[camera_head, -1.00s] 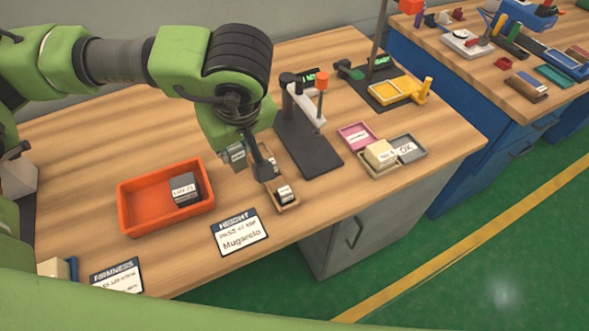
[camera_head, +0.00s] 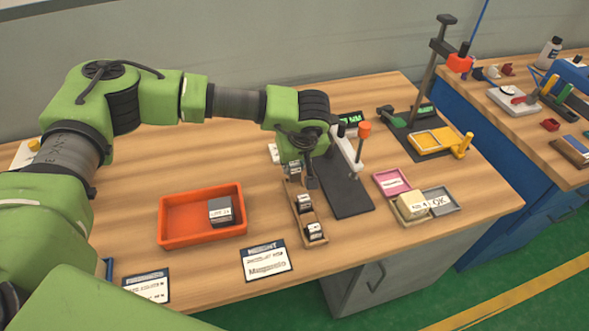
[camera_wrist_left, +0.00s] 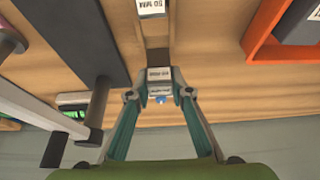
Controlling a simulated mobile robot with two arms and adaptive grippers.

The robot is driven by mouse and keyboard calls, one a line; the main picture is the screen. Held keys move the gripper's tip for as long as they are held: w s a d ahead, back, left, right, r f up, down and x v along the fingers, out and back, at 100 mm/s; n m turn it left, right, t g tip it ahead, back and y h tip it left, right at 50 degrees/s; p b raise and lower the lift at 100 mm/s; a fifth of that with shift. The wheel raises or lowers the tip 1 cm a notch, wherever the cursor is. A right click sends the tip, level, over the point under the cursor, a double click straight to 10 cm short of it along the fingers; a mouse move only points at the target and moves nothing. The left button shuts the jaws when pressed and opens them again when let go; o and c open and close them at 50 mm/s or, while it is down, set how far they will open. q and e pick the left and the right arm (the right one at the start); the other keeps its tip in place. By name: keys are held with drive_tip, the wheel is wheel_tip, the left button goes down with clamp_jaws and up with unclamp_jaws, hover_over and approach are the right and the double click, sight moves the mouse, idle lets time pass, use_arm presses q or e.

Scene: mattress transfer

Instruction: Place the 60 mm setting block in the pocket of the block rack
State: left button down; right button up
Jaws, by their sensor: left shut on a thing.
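The block rack (camera_head: 325,241) is a narrow wooden tray on the table, right of the orange bin. Two dark blocks with white labels, a middle one (camera_head: 304,203) and a front one (camera_head: 315,230), sit in it. My left gripper (camera_head: 299,180) is at the rack's rear end. In the left wrist view my left gripper (camera_wrist_left: 160,88) is shut on a small setting block (camera_wrist_left: 159,74) with a white label, in line with the rack. A dark gap in the rack shows beyond it. I cannot tell whether the held block touches the rack. My right gripper is not in view.
The orange bin (camera_head: 166,238) holds a dark labelled block (camera_head: 220,211). A gauge stand with a dark base (camera_head: 346,198) stands close right of the rack. Small trays (camera_head: 440,202) with a cream block (camera_head: 411,205) lie farther right. A height card (camera_head: 266,262) lies in front.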

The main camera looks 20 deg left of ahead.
sight(295, 172)
use_arm(q)
drive_tip(key=shift+w+f+p, duration=0.3)
drive_tip(key=shift+f, duration=0.15)
wheel_tip(295, 172, down, 2)
drive_tip(key=shift+f+p, duration=0.15)
drive_tip(key=shift+p, duration=0.4)
drive_tip(key=shift+f, duration=0.3)
drive_tip(key=c, duration=1.8)
unclamp_jaws()
drive_tip(key=shift+s+r, duration=0.1)
drive_tip(key=shift+r, duration=0.15)
drive_tip(key=b+v, duration=0.3)
drive_tip(key=v, duration=0.8)
drive_tip(key=shift+s+d+r, duration=0.1)
drive_tip(key=shift+s+r, duration=0.05)
drive_tip(key=shift+r, duration=0.15)
